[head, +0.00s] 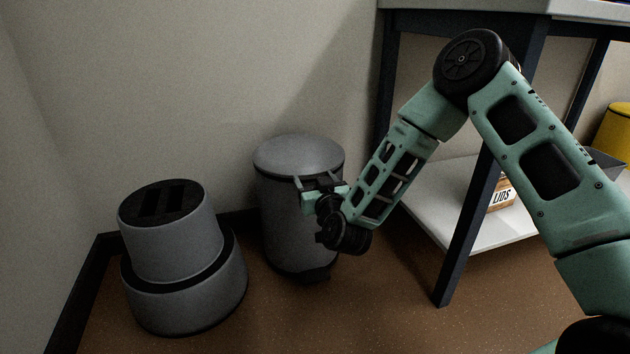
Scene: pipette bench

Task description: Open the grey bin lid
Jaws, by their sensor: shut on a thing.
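The grey bin (279,228) stands upright on the brown floor near the wall, in the middle of the head view. Its domed grey lid (297,152) sits down on the body, with no clear gap showing at the rim. My gripper (318,184) is at the front right of the lid's rim, shut on what looks like the lid's front edge or handle. The exact contact is small and partly hidden by the gripper itself.
A stepped grey stool-like object with a black top (160,200) stands left of the bin. A dark-framed bench (465,235) with a white lower shelf (430,200) is at the right, holding a box marked LIDS (502,196). A yellow container (617,130) is at the far right.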

